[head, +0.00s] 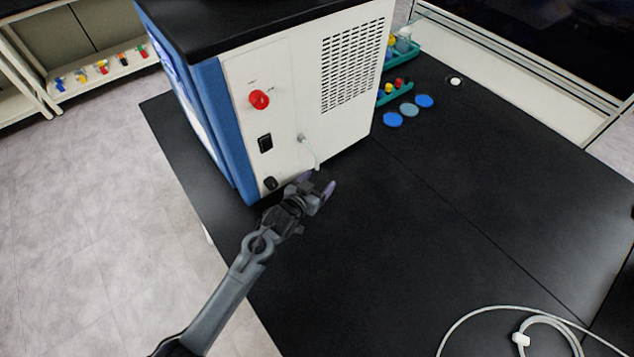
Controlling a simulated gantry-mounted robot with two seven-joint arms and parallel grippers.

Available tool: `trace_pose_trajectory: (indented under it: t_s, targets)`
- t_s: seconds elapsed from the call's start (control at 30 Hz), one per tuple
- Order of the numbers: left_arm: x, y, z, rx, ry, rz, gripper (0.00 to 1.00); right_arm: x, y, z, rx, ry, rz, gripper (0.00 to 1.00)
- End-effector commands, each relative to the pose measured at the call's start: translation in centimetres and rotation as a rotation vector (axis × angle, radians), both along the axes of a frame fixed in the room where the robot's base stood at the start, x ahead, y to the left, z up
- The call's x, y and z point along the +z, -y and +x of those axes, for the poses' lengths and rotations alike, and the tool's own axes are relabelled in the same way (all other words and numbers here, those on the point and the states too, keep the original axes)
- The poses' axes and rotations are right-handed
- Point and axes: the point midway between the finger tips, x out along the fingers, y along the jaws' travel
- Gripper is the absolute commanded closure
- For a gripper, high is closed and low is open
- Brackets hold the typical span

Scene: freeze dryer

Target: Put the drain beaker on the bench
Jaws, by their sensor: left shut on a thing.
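A thin pale drain tube (314,155) hangs from a port on the panel and ends just above the fingers. My right gripper is not in view.
The freeze dryer (295,80) has a red knob (259,99). Blue discs (393,119) and a teal rack (396,92) lie behind it. A coiled white cable (520,339) lies at the front right. The middle and right of the bench are clear.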

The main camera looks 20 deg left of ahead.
Motion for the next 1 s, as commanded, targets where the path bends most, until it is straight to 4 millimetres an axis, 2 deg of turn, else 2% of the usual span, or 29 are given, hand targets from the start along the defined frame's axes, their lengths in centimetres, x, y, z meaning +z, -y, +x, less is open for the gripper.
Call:
trace_pose_trajectory:
  t_s: [0.23, 0.27, 0.4, 0.73, 0.87, 1.0]
  targets:
    - [-0.3, 0.0, 0.0, 0.0, 0.001, 0.0, 0.56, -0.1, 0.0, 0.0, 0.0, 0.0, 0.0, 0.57]
    - [-0.3, 0.0, 0.0, 0.0, 0.001, 0.0, 0.2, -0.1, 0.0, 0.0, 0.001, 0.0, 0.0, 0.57]
    - [-0.2, 0.0, 0.0, 0.0, 0.001, 0.0, 0.0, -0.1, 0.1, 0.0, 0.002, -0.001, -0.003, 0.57]
    - [0.2, -0.1, -0.1, 0.001, 0.0, 0.0, 0.0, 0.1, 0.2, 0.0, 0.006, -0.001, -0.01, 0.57]
    - [0.5, -0.3, -1.4, 0.001, -0.001, 0.001, 0.0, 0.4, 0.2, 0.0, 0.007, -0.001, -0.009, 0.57]
    - [1.3, -0.7, -3.7, 0.001, -0.001, 0.001, 0.0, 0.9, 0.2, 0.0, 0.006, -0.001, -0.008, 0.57]
